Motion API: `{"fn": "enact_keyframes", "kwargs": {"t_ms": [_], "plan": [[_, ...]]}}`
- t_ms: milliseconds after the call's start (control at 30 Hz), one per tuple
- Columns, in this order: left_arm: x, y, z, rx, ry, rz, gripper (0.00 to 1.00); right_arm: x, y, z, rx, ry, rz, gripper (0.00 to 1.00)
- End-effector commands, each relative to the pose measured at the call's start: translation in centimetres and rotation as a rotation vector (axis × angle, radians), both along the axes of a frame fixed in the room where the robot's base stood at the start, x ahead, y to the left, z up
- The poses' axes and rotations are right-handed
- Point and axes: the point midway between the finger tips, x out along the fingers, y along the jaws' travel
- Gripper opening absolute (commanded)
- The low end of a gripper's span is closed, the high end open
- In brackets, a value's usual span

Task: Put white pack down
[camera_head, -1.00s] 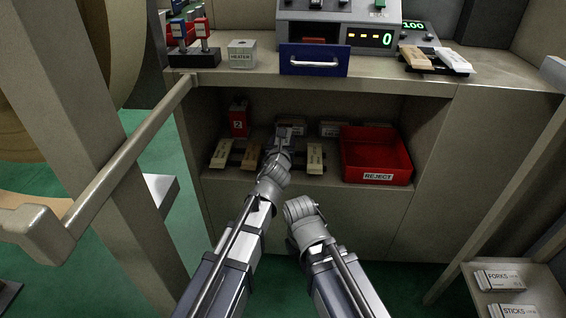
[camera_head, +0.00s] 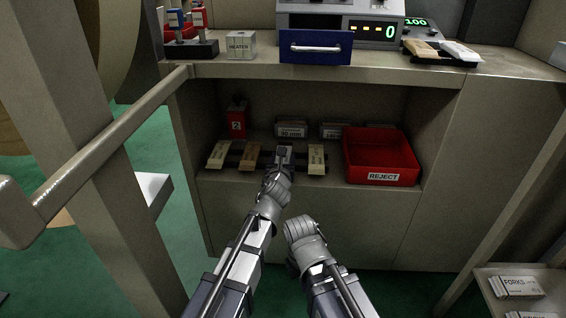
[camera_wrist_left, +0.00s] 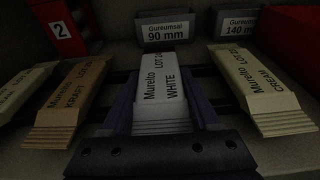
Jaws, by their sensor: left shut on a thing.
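The white pack (camera_wrist_left: 160,92), marked "Murelto WHITE", lies between the two fingers of my left gripper (camera_wrist_left: 160,112) in the left wrist view. The fingers are shut on its sides. In the head view my left gripper (camera_head: 283,156) is inside the low shelf, at the dark rack (camera_head: 235,158), in the place between the kraft pack (camera_head: 249,156) and the cream pack (camera_head: 317,159). I cannot tell whether the white pack touches the rack. My right gripper (camera_head: 300,229) is in front of the cabinet; its fingertips do not show clearly.
A red reject bin (camera_head: 380,160) stands to the right of the cream pack. Boxes marked 90 mm (camera_wrist_left: 168,30) and 140 mm (camera_wrist_left: 238,26) stand behind. A red block marked 2 (camera_head: 236,120) is at back left. The worktop (camera_head: 265,66) overhangs the shelf.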

Motion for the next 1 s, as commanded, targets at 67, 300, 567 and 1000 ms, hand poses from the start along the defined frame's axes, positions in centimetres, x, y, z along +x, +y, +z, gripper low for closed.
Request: {"fn": "enact_keyframes", "kwargs": {"t_ms": [67,300,567,1000], "plan": [[0.0,0.0,0.1,0.000,0.000,0.000,0.10,0.0,0.0,0.1,0.000,0.000,0.000,0.00],[0.0,0.0,-0.4,0.000,0.000,0.000,0.66,0.0,0.0,-0.4,0.000,0.000,0.000,0.00],[0.0,0.0,-0.3,0.000,0.000,0.000,0.92,0.0,0.0,-0.3,0.000,0.000,0.000,0.00],[-2.6,0.3,0.3,0.001,0.000,0.004,0.92,0.0,0.0,0.3,0.000,0.000,0.000,0.00]]}}
